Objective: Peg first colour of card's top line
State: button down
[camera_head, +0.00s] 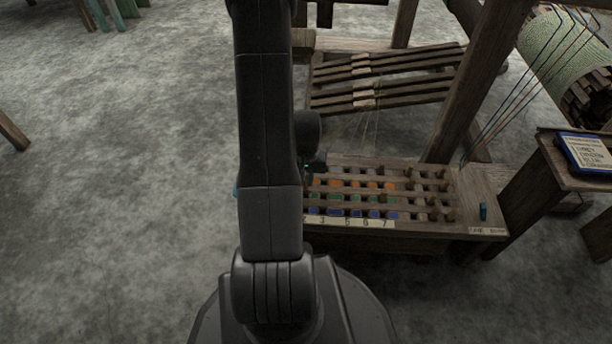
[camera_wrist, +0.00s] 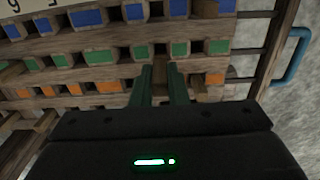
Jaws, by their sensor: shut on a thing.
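A wooden peg rack (camera_head: 440,228) carries rows of pegs faced with orange, green and blue squares. My gripper (camera_wrist: 164,72) is at the orange row, its two dark green fingers shut on a plain-looking wooden peg (camera_wrist: 168,78). Green pegs (camera_wrist: 180,48) and blue pegs (camera_wrist: 138,11) lie beyond. The card (camera_head: 588,153) is in a blue frame on a wooden stand at right; its lines are too small to read surely. My arm hides the rack's left end in the head view.
A number strip (camera_head: 350,222) runs along the rack's front. A blue peg-like piece (camera_head: 483,211) stands on the rack's right ledge. A blue handle (camera_wrist: 293,57) is on the rack's end. Loom bars (camera_head: 385,80) and posts rise behind; open floor lies left.

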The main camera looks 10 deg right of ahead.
jog(key=shift+f, duration=0.25)
jog(key=shift+f+b, duration=1.8)
jog(key=shift+f, duration=0.4)
jog(key=c, duration=1.3)
grip_release()
jog(key=shift+c, duration=0.2)
jog(key=shift+r, duration=0.1)
notch_tip(320, 180, up, 14)
jog(key=p, duration=0.6)
